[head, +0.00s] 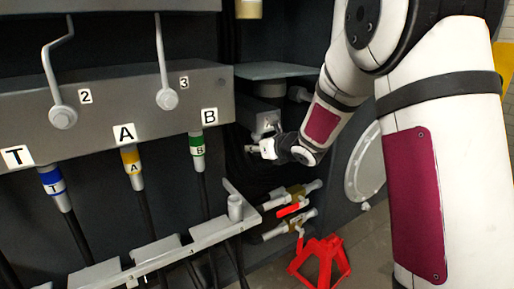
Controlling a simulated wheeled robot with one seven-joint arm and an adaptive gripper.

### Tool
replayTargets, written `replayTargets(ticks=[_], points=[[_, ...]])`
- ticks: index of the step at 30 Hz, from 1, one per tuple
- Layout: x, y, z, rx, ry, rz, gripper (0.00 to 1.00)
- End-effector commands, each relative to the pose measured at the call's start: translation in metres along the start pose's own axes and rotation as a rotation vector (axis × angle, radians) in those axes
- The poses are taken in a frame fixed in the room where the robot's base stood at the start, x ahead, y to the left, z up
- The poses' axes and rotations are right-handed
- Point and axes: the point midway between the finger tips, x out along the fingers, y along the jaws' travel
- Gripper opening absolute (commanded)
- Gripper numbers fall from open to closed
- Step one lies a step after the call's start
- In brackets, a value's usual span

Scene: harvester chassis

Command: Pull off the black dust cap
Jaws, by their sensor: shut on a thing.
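My gripper (256,149) is in the recess right of the valve panel, below a grey fitting. Its fingers are shut and point left toward dark hoses. The black dust cap cannot be made out against the dark background; what shows between the fingers is too small to see clearly. I cannot tell whether the cap is still seated on its coupling.
The grey valve panel (95,112) with levers and hoses marked T, A and B fills the left. A round plate (368,165) is behind my arm.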

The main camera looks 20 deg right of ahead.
Motion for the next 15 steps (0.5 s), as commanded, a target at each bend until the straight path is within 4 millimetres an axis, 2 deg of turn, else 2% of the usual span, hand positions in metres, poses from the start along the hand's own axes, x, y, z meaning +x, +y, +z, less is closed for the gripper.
replayTargets(ticks=[15], points=[[0.007, 0.0, -0.018, -0.001, 0.0, 0.0, 0.0]])
